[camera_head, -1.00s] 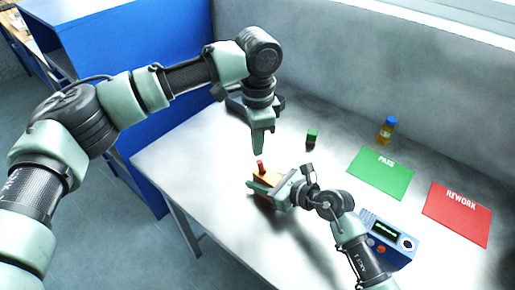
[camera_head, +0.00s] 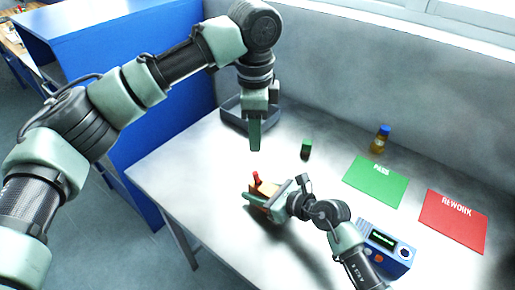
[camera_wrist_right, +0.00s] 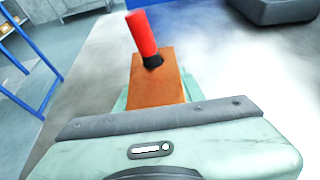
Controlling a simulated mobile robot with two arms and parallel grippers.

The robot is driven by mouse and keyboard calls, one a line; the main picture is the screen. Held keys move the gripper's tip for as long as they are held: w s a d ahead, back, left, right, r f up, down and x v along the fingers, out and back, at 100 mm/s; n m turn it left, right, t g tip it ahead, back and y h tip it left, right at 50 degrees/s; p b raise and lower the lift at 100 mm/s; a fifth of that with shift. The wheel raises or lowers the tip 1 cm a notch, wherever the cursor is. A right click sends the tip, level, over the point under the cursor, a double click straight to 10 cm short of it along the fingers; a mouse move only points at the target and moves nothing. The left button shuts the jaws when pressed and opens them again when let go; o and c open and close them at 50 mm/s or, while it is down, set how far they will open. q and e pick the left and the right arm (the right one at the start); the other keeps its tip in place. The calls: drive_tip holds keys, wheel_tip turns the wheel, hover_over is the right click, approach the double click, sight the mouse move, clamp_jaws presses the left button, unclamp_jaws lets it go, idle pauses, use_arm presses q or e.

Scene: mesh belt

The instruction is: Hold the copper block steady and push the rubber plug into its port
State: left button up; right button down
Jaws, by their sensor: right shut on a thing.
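The copper block (camera_head: 264,188) is near the front of the grey table, and it also shows in the right wrist view (camera_wrist_right: 156,85). My right gripper (camera_head: 258,197) is shut on the block, with a finger on each side. The red rubber plug (camera_head: 256,177) stands at the dark port on the block's top. In the right wrist view the plug (camera_wrist_right: 141,33) leans to the left, its lower end at the port; its depth is hidden. My left gripper (camera_head: 254,146) points down above the plug, clear of it. Its fingers overlap in this view, so their gap does not show.
A small green block (camera_head: 306,149) and a bottle with a blue cap (camera_head: 380,139) stand behind. A green PASS mat (camera_head: 376,190), a red REWORK mat (camera_head: 454,220) and a blue device (camera_head: 386,252) lie to the right. A dark grey tray (camera_head: 233,116) is behind my left gripper.

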use_arm(q)
drive_tip(key=m, duration=0.2)
hover_over(255, 172)
drive_tip(key=f, duration=0.7)
drive_tip(key=shift+d+f, duration=0.3)
drive_tip(key=shift+f, duration=0.05)
drive_tip(key=shift+a+f, duration=0.15)
drive_tip(key=shift+f, duration=1.4)
drive_tip(key=shift+a+f, duration=0.1)
drive_tip(key=shift+f, duration=1.45)
drive_tip(key=shift+c, duration=0.3)
clamp_jaws()
